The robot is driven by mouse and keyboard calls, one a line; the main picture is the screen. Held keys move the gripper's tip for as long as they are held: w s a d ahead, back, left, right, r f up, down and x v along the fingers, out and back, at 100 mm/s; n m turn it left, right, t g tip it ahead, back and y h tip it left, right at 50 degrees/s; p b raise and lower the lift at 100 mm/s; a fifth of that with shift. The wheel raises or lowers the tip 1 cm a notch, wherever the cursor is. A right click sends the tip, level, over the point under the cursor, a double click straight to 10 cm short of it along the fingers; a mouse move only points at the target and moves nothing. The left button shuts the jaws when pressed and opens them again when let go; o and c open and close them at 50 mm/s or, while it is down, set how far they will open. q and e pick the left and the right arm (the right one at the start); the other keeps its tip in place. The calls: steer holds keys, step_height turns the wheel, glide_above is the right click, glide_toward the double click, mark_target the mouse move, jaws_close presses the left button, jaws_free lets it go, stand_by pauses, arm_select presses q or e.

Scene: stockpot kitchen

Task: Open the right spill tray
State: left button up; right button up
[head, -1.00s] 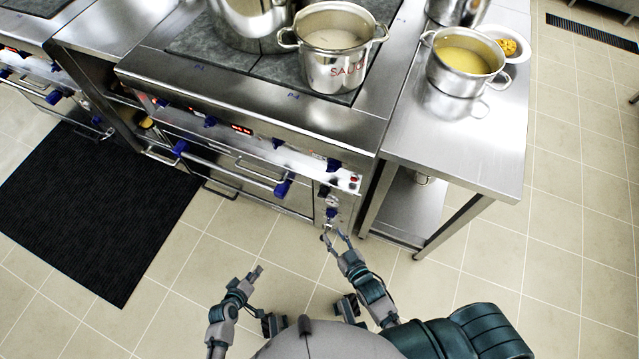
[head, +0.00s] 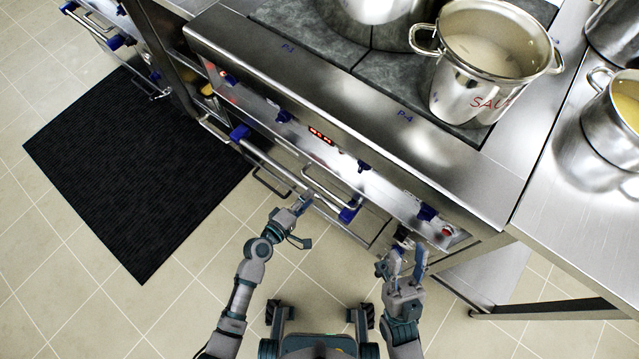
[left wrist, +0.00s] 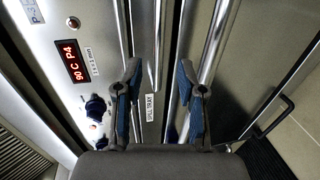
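The right spill tray's front carries a "SPILL TRAY" label (left wrist: 149,108) in the left wrist view. A thin metal handle (left wrist: 157,40) runs beside the label. In the head view a thin handle (head: 333,188) shows on the range front under the display, and the tray looks shut. My left gripper (head: 305,198) is close to the range front near the long oven bar. In the left wrist view its fingers (left wrist: 160,75) are apart, with the label and thin handle showing between them, not gripped. My right gripper (head: 407,260) is open and empty below the right-hand knobs.
The thick oven bar (left wrist: 214,45) runs alongside the tray handle. Blue knobs (head: 427,212) stick out of the range front. A sauce pot (head: 480,85) stands on the cooktop. A steel table (head: 550,215) is at the right. A black mat (head: 135,165) lies on open floor at left.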

mark_target(320, 186)
arm_select(q)
steer(key=b+x, duration=0.1)
steer(key=x, duration=0.5)
steer(key=shift+w+d, duration=0.2)
steer(key=shift+d, duration=0.15)
steer(key=shift+a, duration=0.1)
jaws_close()
steer(key=shift+f, duration=0.1)
